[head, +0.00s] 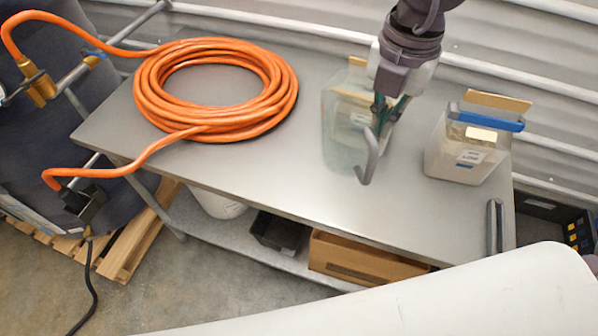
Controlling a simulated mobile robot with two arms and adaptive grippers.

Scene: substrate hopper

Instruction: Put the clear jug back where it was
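The clear jug (338,140) is in the head view, over the right half of the steel table (270,185). It looks upright, with its grey handle (371,160) facing front right. My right gripper (389,112) reaches down from the top, its teal fingers closed together at the upper part of the handle. The gripper hides the handle's top and part of the jug's right side. I cannot tell whether the jug's base touches the table. My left gripper is not in view.
A tub with a blue band (470,148) stands to the right. A similar labelled container shows through the jug. An orange hose coil (155,98) covers the table's left rear. A metal cylinder (494,225) is at the right front edge. The table's front middle is clear.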

